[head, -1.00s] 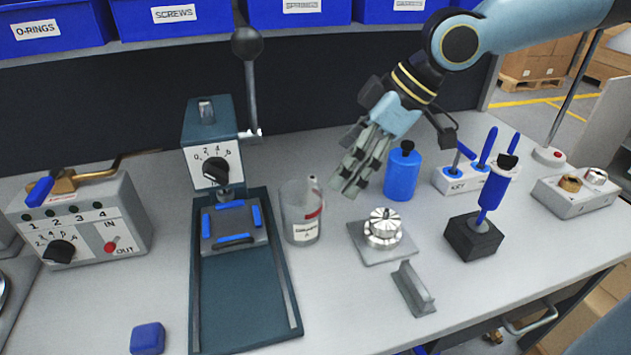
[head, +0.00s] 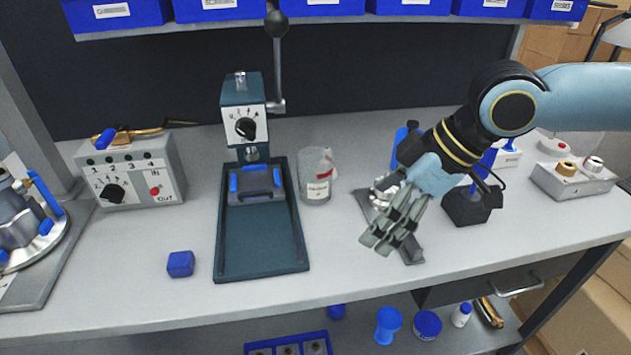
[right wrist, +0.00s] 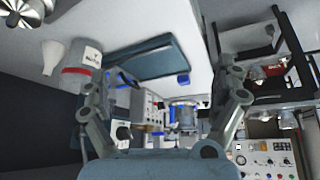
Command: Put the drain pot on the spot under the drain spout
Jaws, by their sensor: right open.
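A translucent pot (head: 318,178) with a red band and white label, which looks like the drain pot, stands upright on the bench right of the dark green press. It also shows at left in the right wrist view (right wrist: 79,72). My right gripper (head: 382,238) is open and empty, over the bench front, right of and nearer than the pot, not touching it. In the right wrist view my gripper (right wrist: 166,95) has its fingers spread wide. A brass pipe (head: 150,131) lies atop the grey control box; I cannot tell if it is the drain spout. My left gripper is not in view.
The press (head: 262,250) stands left of the pot. A blue cube (head: 180,263) lies on the front left. My right arm partly hides a metal knob plate, a blue bottle (head: 403,145) and a blue-handled stand (head: 468,210). The bench between control box and press is clear.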

